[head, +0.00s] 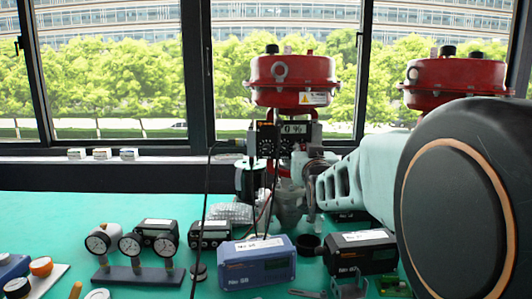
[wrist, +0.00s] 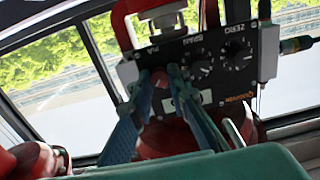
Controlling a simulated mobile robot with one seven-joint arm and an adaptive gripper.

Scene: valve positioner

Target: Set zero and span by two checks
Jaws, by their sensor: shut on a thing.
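The valve positioner (head: 266,141) is a dark box under a red actuator, with a display (head: 293,128) that reads "0 %". In the wrist view its panel (wrist: 222,90) appears upside down. The ZERO knob (wrist: 236,57) and the SPAN knob (wrist: 200,69) are uncovered there. My gripper (wrist: 168,76) has its two blue fingers at the panel, left of the SPAN knob. It is shut on a third panel knob, which the fingers mostly hide; its label is too small to read surely. In the head view my gripper (head: 315,172) is partly hidden beside the valve.
A second red actuator (head: 455,78) stands behind my arm. Three gauges on a stand (head: 137,274), a blue device (head: 256,264) and a black device (head: 360,250) sit on the green bench (head: 40,215). Dark cables hang in front of the positioner. The bench's far left is clear.

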